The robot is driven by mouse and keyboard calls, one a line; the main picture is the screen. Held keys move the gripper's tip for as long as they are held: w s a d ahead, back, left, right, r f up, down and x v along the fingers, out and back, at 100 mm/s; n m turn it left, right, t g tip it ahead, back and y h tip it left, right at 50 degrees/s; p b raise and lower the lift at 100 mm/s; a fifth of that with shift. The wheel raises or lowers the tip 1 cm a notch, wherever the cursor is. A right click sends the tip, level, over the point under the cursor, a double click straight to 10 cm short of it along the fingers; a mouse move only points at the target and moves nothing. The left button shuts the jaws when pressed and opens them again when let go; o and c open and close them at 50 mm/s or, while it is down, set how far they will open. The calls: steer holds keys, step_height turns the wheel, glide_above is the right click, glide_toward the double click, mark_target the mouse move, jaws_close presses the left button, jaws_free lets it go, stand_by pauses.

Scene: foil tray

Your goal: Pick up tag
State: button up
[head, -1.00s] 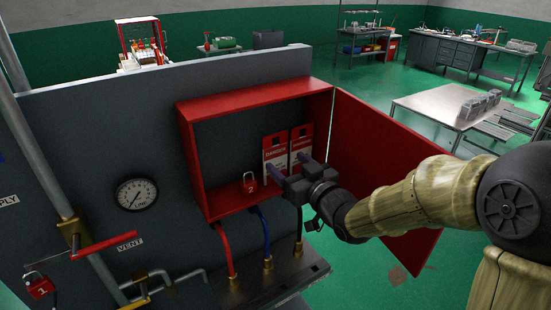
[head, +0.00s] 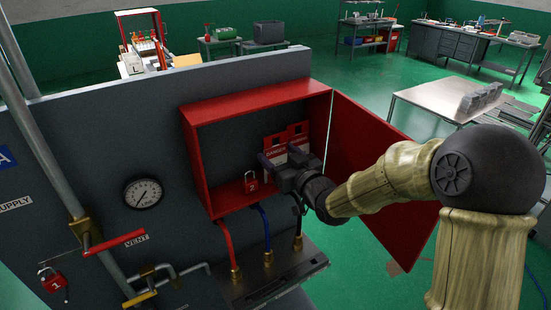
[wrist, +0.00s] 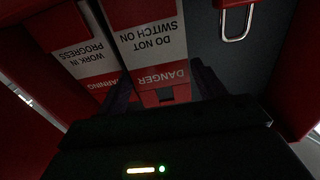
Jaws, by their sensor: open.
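Two red-and-white tags stand side by side in the open red box (head: 196,170). The danger tag (head: 274,143) is the left one in the head view. The warning tag (head: 299,132) is beside it on the right. In the wrist view, upside down, the danger tag (wrist: 150,42) reads DO NOT SWITCH ON and the warning tag (wrist: 84,48) reads WORK IN PROGRESS. My gripper (head: 277,161) is open in front of them. In the wrist view its fingers (wrist: 162,88) lie either side of the danger tag's lower picture end; contact cannot be told. My gripper hides the tags' lower parts in the head view.
A red padlock (head: 251,182) marked 2 stands in the box left of my gripper; its shackle (wrist: 236,22) shows in the wrist view. The open red door (head: 375,170) stands close to the right of my arm. Hoses (head: 226,245) run below the box.

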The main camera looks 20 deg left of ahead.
steer(key=shift+a+r, duration=0.1)
steer(key=shift+w, duration=0.1)
steer(key=c, duration=0.6)
steer(key=shift+r, duration=0.15)
steer(key=shift+a+r+b, duration=0.1)
steer(key=shift+r+b, duration=0.45)
step_height(320, 180, up, 2)
steer(key=shift+r+b, duration=0.1)
steer(key=shift+b, duration=0.5)
steer(key=shift+c, duration=0.4)
steer(key=b+v, duration=0.5)
steer(key=v, duration=1.3)
steer(key=shift+w, duration=0.2)
